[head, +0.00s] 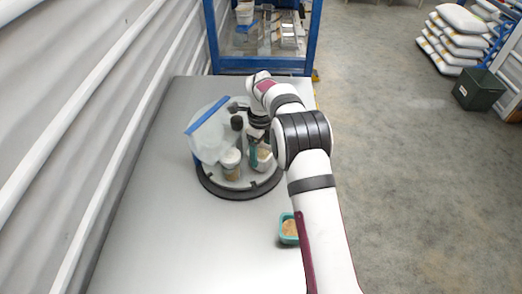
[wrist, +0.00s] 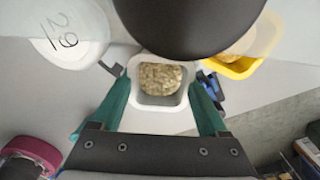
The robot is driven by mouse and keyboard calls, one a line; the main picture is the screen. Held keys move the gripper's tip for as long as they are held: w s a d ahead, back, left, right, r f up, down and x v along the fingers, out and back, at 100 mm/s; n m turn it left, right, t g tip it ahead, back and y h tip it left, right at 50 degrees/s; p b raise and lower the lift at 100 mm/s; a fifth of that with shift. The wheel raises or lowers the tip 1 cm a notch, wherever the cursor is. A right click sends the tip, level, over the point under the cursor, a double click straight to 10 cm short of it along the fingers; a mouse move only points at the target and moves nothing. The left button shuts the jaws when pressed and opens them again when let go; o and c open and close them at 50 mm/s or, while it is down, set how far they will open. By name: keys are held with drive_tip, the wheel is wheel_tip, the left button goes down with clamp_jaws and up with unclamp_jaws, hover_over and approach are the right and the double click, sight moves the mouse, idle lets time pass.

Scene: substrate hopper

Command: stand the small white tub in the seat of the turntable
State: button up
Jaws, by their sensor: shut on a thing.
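The small white tub (wrist: 158,98) is square, with tan grainy stuff inside. In the wrist view it sits between the two teal fingers of my gripper (wrist: 160,89), which is shut on it. In the head view my gripper (head: 257,150) is over the right part of the turntable (head: 211,187), a pale disc with a dark rim. The tub (head: 265,154) shows there only partly beside the finger. I cannot tell whether its base touches the turntable, and the seat under it is hidden.
A lidded jar (head: 231,163) stands on the turntable left of my gripper; its marked white lid shows in the wrist view (wrist: 70,30). A clear blue-edged guard (head: 208,132) covers the turntable's left. A teal tub (head: 289,229) stands nearer on the table. A yellow-rimmed tub (wrist: 240,66) is close right.

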drive_tip(key=shift+f, duration=0.25)
idle(0.4)
drive_tip(key=o, duration=1)
wheel_tip(320, 180, up, 8)
drive_tip(key=shift+f, duration=0.25)
